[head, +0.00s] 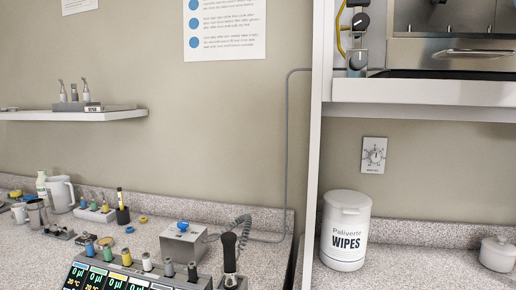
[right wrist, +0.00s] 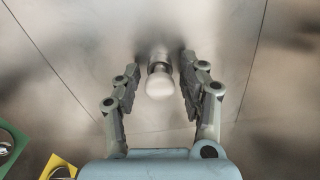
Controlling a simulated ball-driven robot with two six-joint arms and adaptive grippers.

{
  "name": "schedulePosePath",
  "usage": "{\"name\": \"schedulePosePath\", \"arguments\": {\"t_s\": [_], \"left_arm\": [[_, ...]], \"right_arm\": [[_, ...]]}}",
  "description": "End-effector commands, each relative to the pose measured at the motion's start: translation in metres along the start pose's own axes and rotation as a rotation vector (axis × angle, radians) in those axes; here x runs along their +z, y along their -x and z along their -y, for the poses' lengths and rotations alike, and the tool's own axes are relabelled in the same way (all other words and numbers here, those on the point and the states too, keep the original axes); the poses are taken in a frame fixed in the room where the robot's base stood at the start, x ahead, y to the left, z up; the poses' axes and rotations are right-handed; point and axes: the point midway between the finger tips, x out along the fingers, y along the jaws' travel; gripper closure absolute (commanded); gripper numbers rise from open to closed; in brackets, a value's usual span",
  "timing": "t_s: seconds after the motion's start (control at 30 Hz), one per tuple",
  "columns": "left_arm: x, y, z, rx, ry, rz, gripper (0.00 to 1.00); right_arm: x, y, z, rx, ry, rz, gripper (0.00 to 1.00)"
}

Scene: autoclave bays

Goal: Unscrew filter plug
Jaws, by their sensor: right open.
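In the right wrist view, a pale rounded knob on a short metal neck, which looks like the filter plug (right wrist: 160,82), stands out from a brushed metal panel (right wrist: 62,48). My right gripper (right wrist: 158,82) is open, with one finger on each side of the plug. A gap shows between each finger and the plug, so they look apart. Neither gripper shows in the head view, and I cannot pick out the plug there.
Green (right wrist: 18,140) and yellow (right wrist: 58,167) plates lie at the wrist view's lower left. In the head view, a steel appliance (head: 450,48) sits on a shelf above a white wipes tub (head: 345,218). Small tools and bottles crowd the left counter.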

Motion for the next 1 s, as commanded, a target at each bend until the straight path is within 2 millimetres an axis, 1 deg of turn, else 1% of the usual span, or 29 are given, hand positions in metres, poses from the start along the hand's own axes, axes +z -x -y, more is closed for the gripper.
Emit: {"name": "schedulePosePath", "arguments": {"t_s": [0.37, 0.47, 0.6, 1.0], "left_arm": [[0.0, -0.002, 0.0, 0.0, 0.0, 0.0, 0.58], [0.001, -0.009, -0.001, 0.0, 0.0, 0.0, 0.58], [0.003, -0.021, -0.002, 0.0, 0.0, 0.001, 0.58], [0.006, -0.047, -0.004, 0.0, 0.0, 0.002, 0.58]], "right_arm": [[0.0, 0.002, -0.001, -0.001, 0.002, 0.0, 0.58], [0.0, 0.009, -0.002, -0.002, 0.002, 0.001, 0.58], [0.0, 0.025, -0.004, -0.002, 0.002, 0.001, 0.58], [0.0, 0.069, -0.003, -0.002, 0.002, 0.001, 0.58]]}}
